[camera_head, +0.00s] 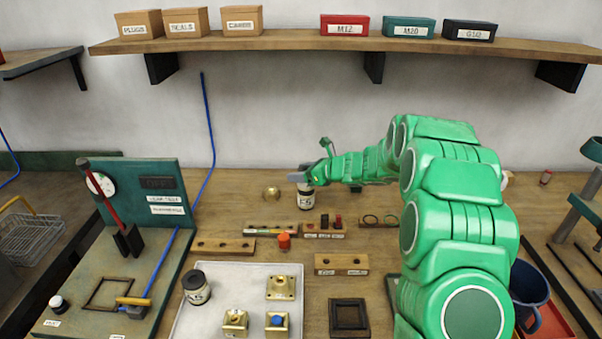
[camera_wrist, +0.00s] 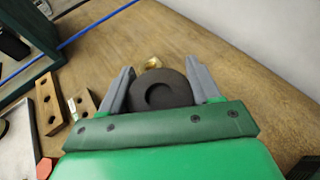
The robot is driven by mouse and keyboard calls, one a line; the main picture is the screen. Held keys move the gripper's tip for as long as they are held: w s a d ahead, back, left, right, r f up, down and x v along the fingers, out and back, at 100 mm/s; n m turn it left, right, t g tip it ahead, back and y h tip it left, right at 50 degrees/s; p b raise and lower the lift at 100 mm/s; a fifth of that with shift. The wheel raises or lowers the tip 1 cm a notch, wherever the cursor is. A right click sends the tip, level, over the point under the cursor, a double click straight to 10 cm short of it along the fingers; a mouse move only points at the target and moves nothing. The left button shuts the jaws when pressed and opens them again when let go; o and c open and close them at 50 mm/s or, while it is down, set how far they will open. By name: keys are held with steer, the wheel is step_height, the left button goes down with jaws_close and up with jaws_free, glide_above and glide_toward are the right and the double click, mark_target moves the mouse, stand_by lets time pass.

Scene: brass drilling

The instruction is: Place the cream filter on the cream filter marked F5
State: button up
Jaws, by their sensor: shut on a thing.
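My gripper (camera_head: 304,176) is in the back middle of the head view, over the bench. Its fingers are closed on the sides of a dark filter (camera_wrist: 163,91) with a round top and a recess in it. In the head view this filter (camera_head: 306,197) is a dark cylinder with a cream label, upright below the fingers; I cannot tell if its base touches the bench. A second dark filter with a cream label (camera_head: 196,288) stands upright on the pale tray's left side. The label marks are too small to read surely.
Wooden hole blocks (camera_head: 222,246) and an orange-red part (camera_head: 284,241) are in front. The pale tray (camera_head: 250,271) also carries brass fittings. A green gauge panel (camera_head: 150,195) rises at left; a shelf (camera_head: 300,41) hangs above.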

steer(key=shift+f, duration=0.1)
steer(key=o, duration=1.1)
steer(key=shift+s+d+r, duration=0.15)
steer(key=shift+d+r, duration=0.15)
steer(key=v, duration=1.1)
steer(key=s+a+r+n+g+h, duration=0.15)
steer(key=s+n, duration=0.25)
steer(key=s, duration=0.5)
steer(key=s+a+r+n+g+h, duration=0.1)
steer(key=s+a+r+n+g, duration=0.15)
steer(key=s+n, duration=0.45)
steer(key=s+a+r+n+g+h, duration=0.1)
steer(key=s+a+r+n+g, duration=0.15)
steer(key=s, duration=0.85)
steer(key=s+d+n+h, duration=0.2)
steer(key=s+d+n, duration=0.1)
steer(key=s, duration=0.6)
steer(key=s+d+f+n+g+h, duration=0.1)
steer(key=s+d+n+h, duration=0.2)
steer(key=s+d, duration=0.3)
steer(key=s+d+f+n+g+h, duration=0.1)
steer(key=s+d+n+h, duration=0.2)
steer(key=s, duration=0.9)
steer(key=shift+s+d+n+g, duration=0.15)
steer(key=shift+s+d+n, duration=0.05)
steer(key=shift+d+n, duration=0.35)
steer(key=shift+s+d+n+g, duration=0.1)
steer(key=shift+s+d+n, duration=0.1)
steer(key=shift+d+n, duration=0.25)
